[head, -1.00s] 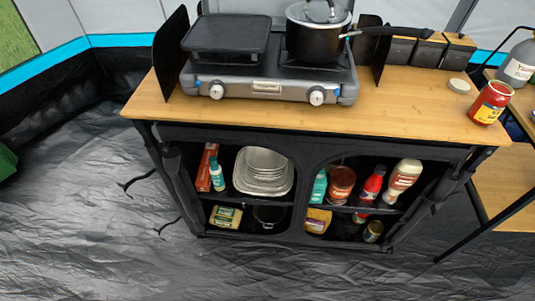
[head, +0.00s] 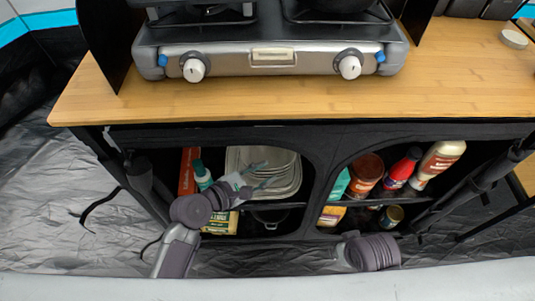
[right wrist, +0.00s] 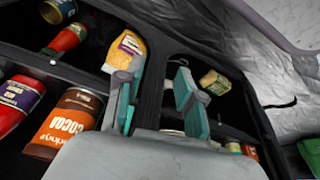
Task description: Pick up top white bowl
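A stack of white bowls and dishes (head: 287,170) stands on the upper shelf of the left compartment of the black cabinet. The single top bowl is hard to pick out. My left gripper (head: 266,174) is in front of the stack, covering part of it. Its thin fingers look apart, with nothing visible between them; contact with the bowls cannot be told. My right gripper (right wrist: 160,98) is open and empty in the right wrist view, its teal pads wide apart before the cabinet's shelves.
A red box (head: 188,172) and a teal-capped bottle (head: 202,174) stand left of the stack. A black divider separates it from cans and bottles, including a cocoa tin (right wrist: 70,122). A wooden counter (head: 300,103) with a stove (head: 270,60) overhangs the shelves.

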